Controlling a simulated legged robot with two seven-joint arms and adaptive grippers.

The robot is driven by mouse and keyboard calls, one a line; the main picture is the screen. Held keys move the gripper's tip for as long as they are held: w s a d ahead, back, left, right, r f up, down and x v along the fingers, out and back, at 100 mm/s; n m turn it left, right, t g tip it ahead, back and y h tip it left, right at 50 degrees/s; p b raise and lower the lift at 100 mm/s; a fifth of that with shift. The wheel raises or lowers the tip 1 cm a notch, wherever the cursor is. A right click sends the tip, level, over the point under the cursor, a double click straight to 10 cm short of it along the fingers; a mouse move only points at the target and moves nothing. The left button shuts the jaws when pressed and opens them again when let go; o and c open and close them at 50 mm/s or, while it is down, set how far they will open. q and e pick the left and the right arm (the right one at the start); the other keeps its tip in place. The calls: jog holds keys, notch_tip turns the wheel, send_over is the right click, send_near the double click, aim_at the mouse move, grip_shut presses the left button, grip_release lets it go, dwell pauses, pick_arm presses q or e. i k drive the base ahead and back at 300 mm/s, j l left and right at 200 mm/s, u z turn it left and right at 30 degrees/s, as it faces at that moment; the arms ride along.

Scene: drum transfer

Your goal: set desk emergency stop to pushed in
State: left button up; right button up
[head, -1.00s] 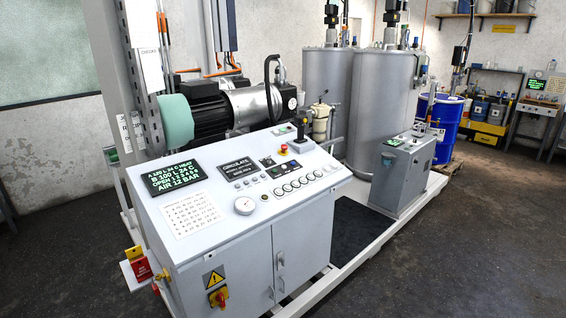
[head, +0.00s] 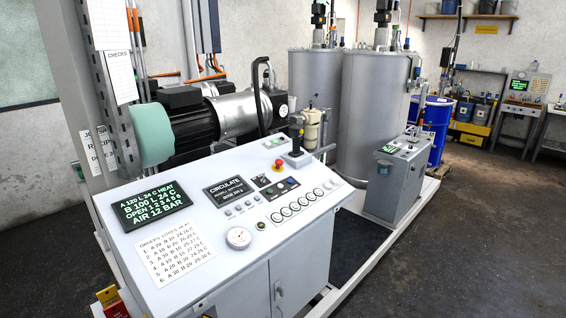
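The emergency stop (head: 279,164) is a small red button on a yellow base, near the back edge of the sloped white control desk (head: 215,262). It stands just left of a black joystick (head: 296,140). It is too small to tell whether it is pushed in or out. Neither of my grippers is in the head view.
The desk carries a green-text screen (head: 151,206), a CIRCULATE display (head: 229,192), a gauge (head: 238,238) and a row of round dials (head: 297,202). Behind stand a motor (head: 228,112) and two grey tanks (head: 376,110). The dark floor at right (head: 480,240) is clear.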

aim_at(278, 163)
jog(key=i+l+z, duration=0.1)
jog(key=i+l, duration=0.25)
jog(key=i+l+z, duration=0.15)
jog(key=i, duration=0.3)
jog(key=i+l+z, duration=0.1)
jog(key=i+l, duration=0.25)
jog(key=i+l+z, duration=0.1)
jog(key=i+l, duration=0.15)
jog(key=i, duration=0.25)
jog(key=i+l+z, duration=0.15)
jog(key=i, duration=0.3)
